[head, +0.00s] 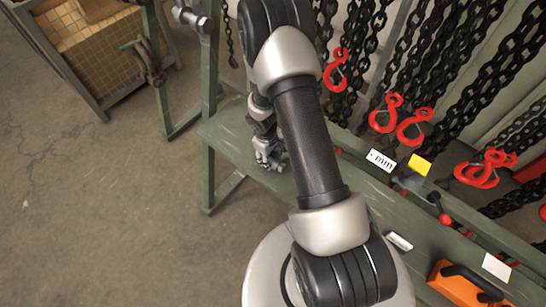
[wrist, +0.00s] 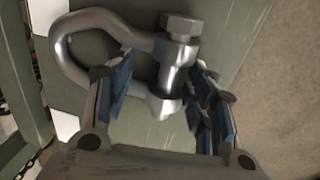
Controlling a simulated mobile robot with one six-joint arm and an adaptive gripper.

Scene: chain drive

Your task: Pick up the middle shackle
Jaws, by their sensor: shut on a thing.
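A silver bow shackle (wrist: 95,22) with a hex-headed pin (wrist: 181,28) lies between the fingers of my gripper (wrist: 160,98) in the wrist view. The blue-padded fingers are shut on its pin end. The bow extends to the left, over one finger. In the head view my gripper (head: 268,155) is low over the left end of the green bench (head: 232,142), partly behind my arm. The shackle is hard to make out there, and I cannot tell whether it touches the bench.
Black chains with red hooks (head: 415,127) hang behind the bench. Label cards (head: 381,160), a yellow tag (head: 419,165) and an orange tool (head: 465,287) are along its right part. A mesh crate (head: 97,50) stands at the upper left. The floor (head: 90,220) at left is clear.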

